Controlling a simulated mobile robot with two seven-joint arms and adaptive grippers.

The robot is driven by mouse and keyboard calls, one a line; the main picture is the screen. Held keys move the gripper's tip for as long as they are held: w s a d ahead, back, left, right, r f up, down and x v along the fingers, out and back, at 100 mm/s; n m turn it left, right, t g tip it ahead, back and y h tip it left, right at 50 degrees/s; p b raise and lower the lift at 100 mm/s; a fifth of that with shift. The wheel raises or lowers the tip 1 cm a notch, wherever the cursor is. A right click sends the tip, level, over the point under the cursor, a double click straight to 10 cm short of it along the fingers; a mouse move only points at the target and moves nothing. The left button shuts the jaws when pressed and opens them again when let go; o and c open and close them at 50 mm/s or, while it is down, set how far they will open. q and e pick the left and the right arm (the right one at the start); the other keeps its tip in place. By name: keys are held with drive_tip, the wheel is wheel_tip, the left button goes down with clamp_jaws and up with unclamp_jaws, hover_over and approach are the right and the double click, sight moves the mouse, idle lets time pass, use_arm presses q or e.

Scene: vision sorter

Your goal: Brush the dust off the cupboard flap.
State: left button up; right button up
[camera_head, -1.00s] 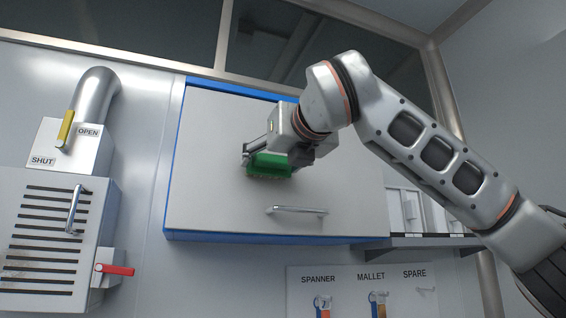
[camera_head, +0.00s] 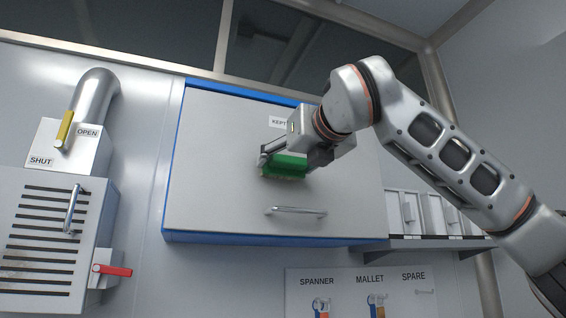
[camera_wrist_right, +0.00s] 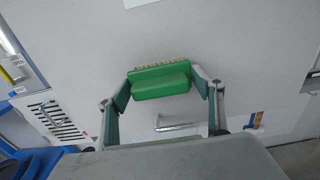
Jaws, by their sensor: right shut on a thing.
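The cupboard flap (camera_head: 215,180) is a pale grey panel with a blue cabinet edge around it and a bar handle (camera_head: 296,210) near its bottom. It is closed. My right gripper (camera_head: 284,160) is shut on a green brush (camera_head: 285,167) and holds it at the middle of the flap, above the handle. In the right wrist view the brush (camera_wrist_right: 160,82) sits between the two fingers, its pale bristles toward the flap. I cannot tell whether the bristles touch the panel. No dust is clearly visible on the flap. My left gripper is not in view.
At the left stand a box with a yellow lever (camera_head: 64,129) marked OPEN and SHUT, and a slatted cabinet (camera_head: 45,235) with a red handle (camera_head: 112,270). A shelf (camera_head: 425,243) is at the right. A tool board (camera_head: 340,293) hangs below the flap.

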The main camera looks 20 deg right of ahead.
sight(273, 157)
drive_tip(key=shift+w+d, duration=0.2)
drive_tip(key=shift+d, duration=5)
drive_tip(key=shift+s+a, duration=0.15)
drive_tip(key=shift+a, duration=3.4)
drive_tip(key=shift+s+a, duration=0.1)
drive_tip(key=shift+a, duration=3.45)
drive_tip(key=shift+s, duration=0.45)
drive_tip(key=shift+s+d+b, duration=0.1)
drive_tip(key=shift+s+b, duration=0.6)
drive_tip(key=shift+s, duration=1.85)
